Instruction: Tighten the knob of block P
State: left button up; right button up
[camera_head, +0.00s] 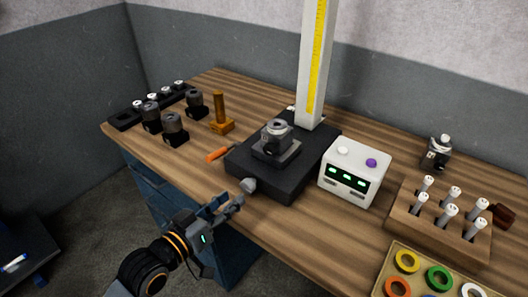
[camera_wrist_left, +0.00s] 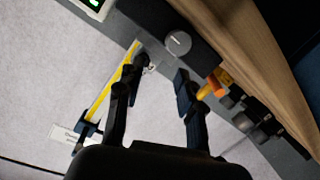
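A grey round knob (camera_head: 248,185) sticks out at the front edge of the black base (camera_head: 262,178). It also shows in the left wrist view (camera_wrist_left: 178,43), beyond the fingertips. A grey block with a round metal part (camera_head: 276,142) sits on the base. I cannot read a letter P on any block. My left gripper (camera_head: 232,203) is open and empty, just in front of the knob and apart from it. Its two fingers stand wide apart in the left wrist view (camera_wrist_left: 155,80). My right gripper is not in view.
A white column with a yellow scale (camera_head: 317,60) rises behind the base. A white box with green displays (camera_head: 354,172) stands right of it. An orange-handled tool (camera_head: 217,155) and a brass stand (camera_head: 221,118) lie left. A wooden rack (camera_head: 408,213) holds several pins at the right.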

aim_at(267, 151)
pick_arm(q)
jog(key=shift+t+h, duration=0.6)
jog(key=shift+h, duration=0.2)
jog(key=r+x, duration=0.1)
jog(key=x, duration=0.4)
jog(key=r+p+x, duration=0.1)
jog(key=x, duration=0.4)
jog(key=r+p+x, duration=0.1)
jog(key=x, duration=0.4)
jog(key=shift+w+a+r, duration=0.2)
jog(key=shift+w+a, duration=0.05)
jog(key=shift+w, duration=0.1)
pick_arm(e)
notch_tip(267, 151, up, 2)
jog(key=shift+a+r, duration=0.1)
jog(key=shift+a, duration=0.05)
pick_arm(q)
grip_shut()
